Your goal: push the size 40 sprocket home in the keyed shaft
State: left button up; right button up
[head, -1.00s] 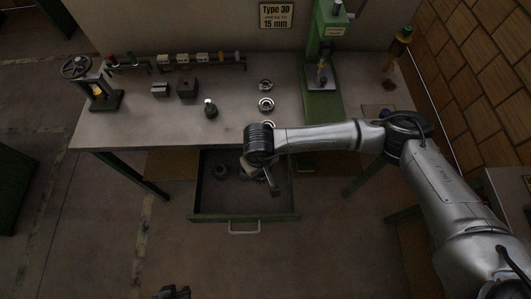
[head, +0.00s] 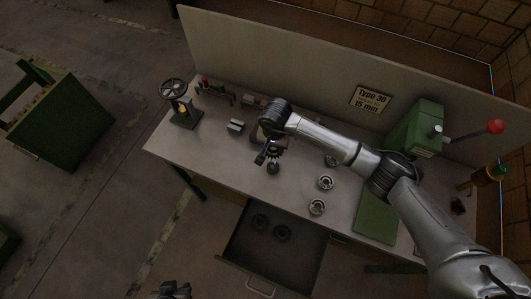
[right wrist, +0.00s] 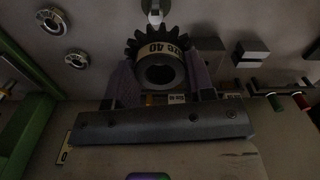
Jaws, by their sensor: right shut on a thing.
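My right gripper (head: 263,157) is over the workbench, low beside the keyed shaft's stand (head: 273,169). In the right wrist view its fingers (right wrist: 160,82) are shut on a dark toothed sprocket (right wrist: 160,45) with a tan hub band that reads 40. The sprocket's bore looks dark and empty. A shiny metal tip (right wrist: 154,9), apparently the keyed shaft, shows just beyond the sprocket's far teeth; the gap between them is hard to judge. In the head view the sprocket is dark and small at the fingers. My left gripper (head: 175,290) is at the bottom edge, its jaws unclear.
An open drawer (head: 240,255) holds two dark sprockets (head: 260,221). Several metal rings (head: 325,183) lie right of the gripper. A green press (head: 418,128) stands at the right, a handwheel stand (head: 180,105) at the left. Dark blocks (head: 236,126) lie nearby.

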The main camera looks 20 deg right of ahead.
pick_arm(q)
jog(key=shift+s+a, duration=0.3)
jog(key=shift+s, duration=0.05)
pick_arm(e)
jog(key=shift+s+m, duration=0.5)
jog(key=shift+m, duration=0.5)
pick_arm(q)
jog(key=shift+d+f, duration=0.1)
jog(key=shift+d, duration=0.1)
pick_arm(e)
jog(key=shift+f, duration=0.1)
